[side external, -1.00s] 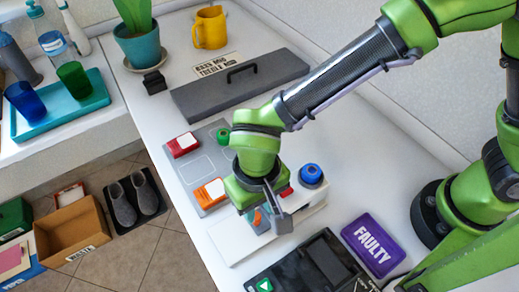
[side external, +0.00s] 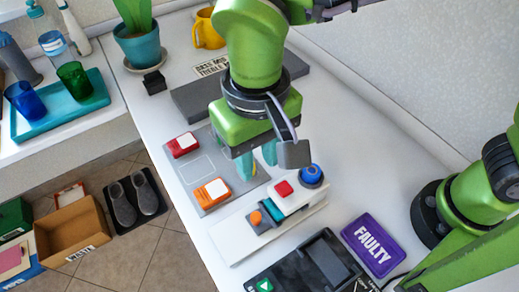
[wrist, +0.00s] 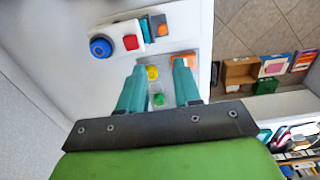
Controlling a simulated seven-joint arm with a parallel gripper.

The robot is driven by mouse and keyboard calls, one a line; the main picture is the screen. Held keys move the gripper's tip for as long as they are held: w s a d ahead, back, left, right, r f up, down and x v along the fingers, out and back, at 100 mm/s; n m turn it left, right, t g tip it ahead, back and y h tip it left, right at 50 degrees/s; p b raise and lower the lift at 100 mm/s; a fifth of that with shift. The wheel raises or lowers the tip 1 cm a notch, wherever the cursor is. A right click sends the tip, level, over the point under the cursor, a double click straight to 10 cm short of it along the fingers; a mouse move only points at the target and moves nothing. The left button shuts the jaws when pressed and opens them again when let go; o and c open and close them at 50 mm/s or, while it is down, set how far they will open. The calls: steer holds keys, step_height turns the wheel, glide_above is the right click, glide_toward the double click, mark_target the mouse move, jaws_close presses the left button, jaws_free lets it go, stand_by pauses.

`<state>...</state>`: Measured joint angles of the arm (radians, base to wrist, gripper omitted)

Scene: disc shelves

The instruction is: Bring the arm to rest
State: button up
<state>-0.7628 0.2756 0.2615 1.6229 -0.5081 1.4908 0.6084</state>
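My green gripper (side external: 256,170) hangs above the grey marked mat (side external: 200,168) on the white table. In the wrist view its two teal fingers (wrist: 159,95) are spread apart with nothing held between them. Beyond the fingers, a yellow piece (wrist: 152,73) and a green piece (wrist: 159,99) show on the mat below. A wide gap separates the fingers. The rest of my arm rises towards the top and right of the side view.
A white stand (side external: 232,240) with an orange knob (side external: 256,217), red button (side external: 283,188) and blue button (side external: 311,173) lies nearby. Red (side external: 183,145) and orange (side external: 212,192) boxes sit on the mat. A purple FAULTY pad (side external: 371,245) and grey lidded box (side external: 195,100) flank the space.

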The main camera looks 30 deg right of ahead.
steer(key=d+r+m+t+y, duration=0.1)
steer(key=d+r+m+t, duration=0.1)
steer(key=d, duration=1.3)
steer(key=d+r+m+t+y, duration=0.1)
steer(key=d+t, duration=0.4)
steer(key=d, duration=1.1)
steer(key=shift+w+r+m, duration=0.3)
steer(key=shift+r+m, duration=0.15)
steer(key=shift+m, duration=0.05)
steer(key=shift+a, duration=0.1)
